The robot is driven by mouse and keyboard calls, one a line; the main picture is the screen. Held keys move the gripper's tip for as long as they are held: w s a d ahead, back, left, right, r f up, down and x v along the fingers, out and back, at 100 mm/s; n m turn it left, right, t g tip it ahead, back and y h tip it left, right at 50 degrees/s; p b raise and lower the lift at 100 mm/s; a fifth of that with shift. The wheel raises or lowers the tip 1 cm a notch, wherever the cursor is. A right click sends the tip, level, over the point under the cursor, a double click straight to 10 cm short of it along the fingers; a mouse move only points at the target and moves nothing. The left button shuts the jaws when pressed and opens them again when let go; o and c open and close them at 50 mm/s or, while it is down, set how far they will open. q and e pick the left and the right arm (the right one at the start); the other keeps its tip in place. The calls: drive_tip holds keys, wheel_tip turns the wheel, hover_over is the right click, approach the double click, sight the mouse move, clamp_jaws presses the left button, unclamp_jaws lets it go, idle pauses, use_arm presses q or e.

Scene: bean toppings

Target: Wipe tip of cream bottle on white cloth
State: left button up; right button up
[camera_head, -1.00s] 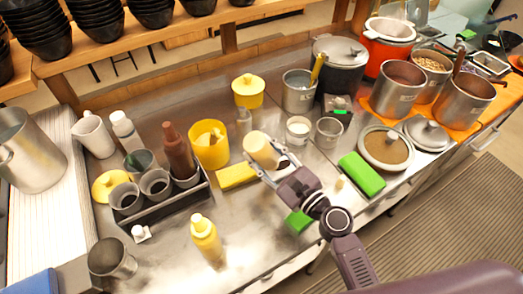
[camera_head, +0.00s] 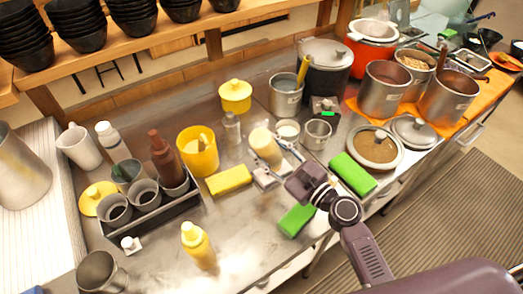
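The cream-coloured bottle (camera_head: 263,145) is between the fingers of my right gripper (camera_head: 270,152), near the middle of the counter. The gripper is shut on it. The bottle leans slightly; its tip is too small to make out. A small whitish patch (camera_head: 267,180), which looks like the white cloth, lies just below the fingers and is partly covered by them. I cannot tell whether the bottle touches it. My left gripper is not in view.
A yellow sponge (camera_head: 229,180) lies left of the gripper, and green blocks (camera_head: 297,220) lie on the right. A yellow bottle (camera_head: 197,243) stands in front. A bottle caddy (camera_head: 160,218) is at left. Steel pots (camera_head: 383,90) stand at back right. The front middle counter is fairly clear.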

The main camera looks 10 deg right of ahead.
sight(268, 132)
drive_tip(key=shift+w+d+f, duration=0.1)
drive_tip(key=shift+d, duration=0.1)
drive_tip(key=shift+r+p, duration=0.75)
wheel_tip(268, 132, up, 5)
drive_tip(key=p, duration=0.4)
drive_tip(key=shift+f, duration=0.1)
